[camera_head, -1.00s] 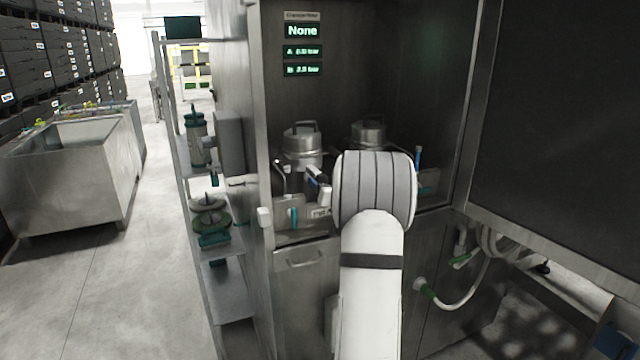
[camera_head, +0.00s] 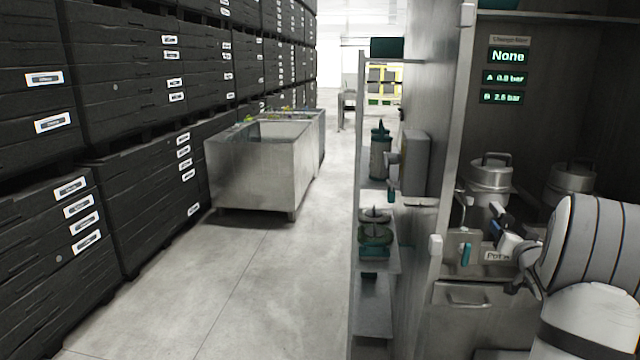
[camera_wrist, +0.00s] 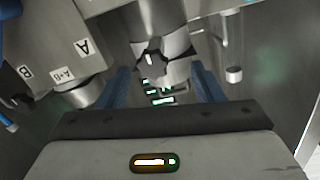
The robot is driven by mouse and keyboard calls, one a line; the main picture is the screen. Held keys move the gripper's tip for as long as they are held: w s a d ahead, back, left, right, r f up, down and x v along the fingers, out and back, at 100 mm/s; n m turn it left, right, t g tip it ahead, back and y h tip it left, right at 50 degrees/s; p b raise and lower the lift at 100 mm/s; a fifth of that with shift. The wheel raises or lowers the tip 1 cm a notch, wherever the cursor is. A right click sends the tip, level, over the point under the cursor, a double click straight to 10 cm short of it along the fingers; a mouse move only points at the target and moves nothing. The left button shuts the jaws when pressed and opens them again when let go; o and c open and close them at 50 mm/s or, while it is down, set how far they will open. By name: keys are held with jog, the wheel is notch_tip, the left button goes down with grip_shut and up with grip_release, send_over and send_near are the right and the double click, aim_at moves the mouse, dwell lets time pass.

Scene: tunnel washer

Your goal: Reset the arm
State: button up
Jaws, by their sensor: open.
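My arm (camera_head: 600,240) is white and grey and reaches into a steel cabinet at the right in the head view. My gripper (camera_wrist: 161,80) is open in the wrist view, with two blue fingers apart and nothing held between them. In the head view, my gripper shows only partly beside the arm, in front of a steel canister (camera_head: 489,182). In the wrist view, a metal canister (camera_wrist: 158,35) and green lit displays (camera_wrist: 160,95) lie beyond the fingers. I cannot tell whether the fingers touch anything.
A valve panel labelled A and A+B (camera_wrist: 70,50) is close at the left of the wrist view. A second canister (camera_head: 572,180) stands in the cabinet. A steel shelf (camera_head: 375,310) stands left of it. A steel tub (camera_head: 262,170) and stacked black crates (camera_head: 130,200) border the clear floor.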

jog(key=s+a+n+g, duration=0.1)
jog(key=s+a+g, duration=0.35)
jog(key=a, duration=0.65)
jog(key=s+a+g, duration=0.3)
jog(key=s+a, duration=0.2)
jog(key=a, duration=0.6)
jog(key=s+a+f+n+g+y, duration=0.2)
jog(key=s+a+f+g, duration=0.1)
jog(key=s+a, duration=0.5)
jog(key=s+a+f+n+g+y, duration=0.2)
jog(key=s+a, duration=0.7)
jog(key=s, duration=0.6)
jog(key=shift+a+f+n+g+y, duration=0.25)
jog(key=shift+f+n+g+y, duration=0.05)
jog(key=shift+f+g, duration=0.5)
